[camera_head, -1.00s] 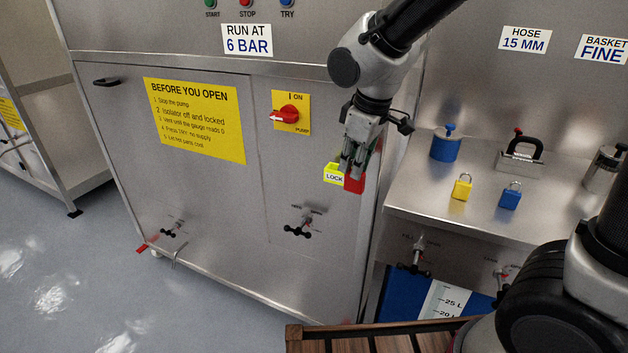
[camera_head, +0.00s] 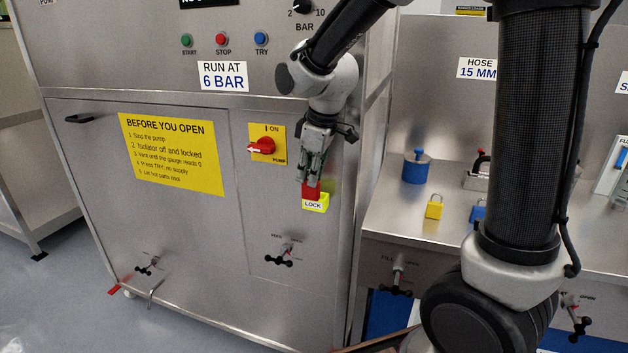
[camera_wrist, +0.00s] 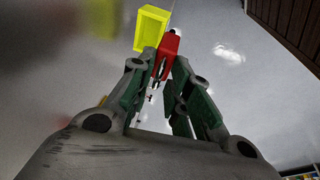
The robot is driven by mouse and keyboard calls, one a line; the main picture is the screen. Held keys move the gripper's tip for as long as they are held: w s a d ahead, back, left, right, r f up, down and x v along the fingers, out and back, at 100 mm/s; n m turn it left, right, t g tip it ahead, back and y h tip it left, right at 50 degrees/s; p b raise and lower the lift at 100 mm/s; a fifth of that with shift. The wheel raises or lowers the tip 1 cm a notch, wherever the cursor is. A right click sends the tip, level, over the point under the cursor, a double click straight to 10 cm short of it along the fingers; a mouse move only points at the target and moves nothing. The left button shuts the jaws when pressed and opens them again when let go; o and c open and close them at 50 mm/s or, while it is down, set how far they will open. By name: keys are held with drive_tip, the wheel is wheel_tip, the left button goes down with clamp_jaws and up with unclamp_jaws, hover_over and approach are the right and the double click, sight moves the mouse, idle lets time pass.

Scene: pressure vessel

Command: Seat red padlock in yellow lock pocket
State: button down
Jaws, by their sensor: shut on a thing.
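My gripper (camera_head: 311,179) points down, shut on the red padlock (camera_head: 311,191). The yellow lock pocket (camera_head: 316,205), labelled LOCK, is on the steel cabinet front below the pump switch. In the head view the padlock appears just above the pocket, overlapping its upper left part. In the wrist view my gripper (camera_wrist: 161,72) holds the red padlock (camera_wrist: 169,45) between its fingertips. There the yellow pocket (camera_wrist: 151,27) shows its open, empty inside, and the padlock is beside it, to the right. I cannot tell whether they touch.
The red pump switch (camera_head: 262,146) on its yellow plate is left of my gripper. A yellow notice (camera_head: 172,153) is further left, and valve handles (camera_head: 280,257) are below. A bench at the right holds a yellow padlock (camera_head: 434,207) and a blue pot (camera_head: 417,167).

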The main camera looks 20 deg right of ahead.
drive_tip(key=shift+w+d+f, duration=0.55)
drive_tip(key=shift+w+f, duration=0.15)
drive_tip(key=shift+f, duration=0.2)
drive_tip(key=shift+w+d+f, duration=0.5)
drive_tip(key=shift+w+f, duration=0.15)
drive_tip(key=shift+f, duration=0.2)
drive_tip(key=shift+f, duration=0.15)
drive_tip(key=c, duration=1.3)
unclamp_jaws()
